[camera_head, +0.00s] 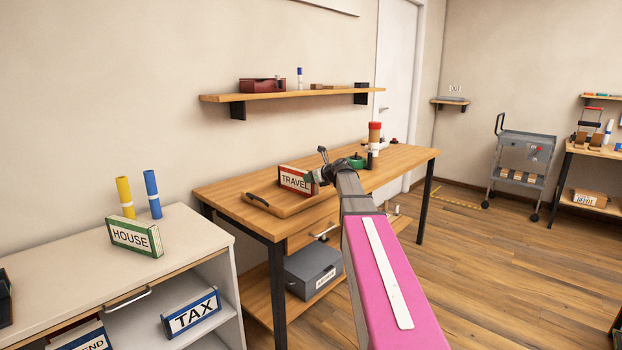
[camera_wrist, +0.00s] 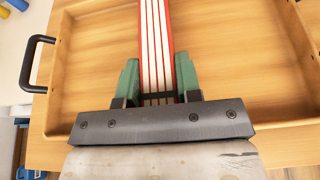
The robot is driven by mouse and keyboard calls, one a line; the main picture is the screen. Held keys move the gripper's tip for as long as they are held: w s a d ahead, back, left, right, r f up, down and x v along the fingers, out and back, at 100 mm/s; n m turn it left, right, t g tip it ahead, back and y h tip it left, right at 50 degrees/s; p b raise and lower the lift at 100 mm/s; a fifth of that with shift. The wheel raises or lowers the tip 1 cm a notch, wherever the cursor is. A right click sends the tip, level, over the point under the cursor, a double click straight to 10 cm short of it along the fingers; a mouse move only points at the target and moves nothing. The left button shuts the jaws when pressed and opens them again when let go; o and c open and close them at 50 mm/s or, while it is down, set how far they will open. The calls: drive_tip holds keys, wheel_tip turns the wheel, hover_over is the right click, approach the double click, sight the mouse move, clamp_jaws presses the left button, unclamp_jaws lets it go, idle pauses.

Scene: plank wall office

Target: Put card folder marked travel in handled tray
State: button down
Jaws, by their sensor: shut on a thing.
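The card folder marked TRAVEL (camera_head: 297,180), red with a white label, is upright above the handled tray in the head view. In the wrist view the folder (camera_wrist: 157,45) shows its red covers and pale page edges between the green finger pads. My gripper (camera_wrist: 157,85) is shut on it; in the head view my gripper (camera_head: 318,174) is at the folder's right side. The wooden handled tray (camera_head: 310,205) lies on the wooden table; its rim (camera_wrist: 65,65) and black handle (camera_wrist: 38,62) show in the wrist view. Whether the folder touches the tray floor I cannot tell.
The wooden table (camera_head: 240,190) also holds a red-topped jar (camera_head: 375,130) and a green item (camera_head: 357,160) beyond my gripper. A white cabinet (camera_head: 190,240) at left bears a HOUSE folder (camera_head: 135,237). A wall shelf (camera_head: 290,94) hangs above the table.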

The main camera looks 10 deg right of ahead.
drive_tip(key=c, duration=0.8)
unclamp_jaws()
drive_tip(key=shift+s+r, duration=0.2)
drive_tip(key=v, duration=1.1)
drive_tip(key=shift+s+d, duration=0.25)
drive_tip(key=shift+r, duration=0.15)
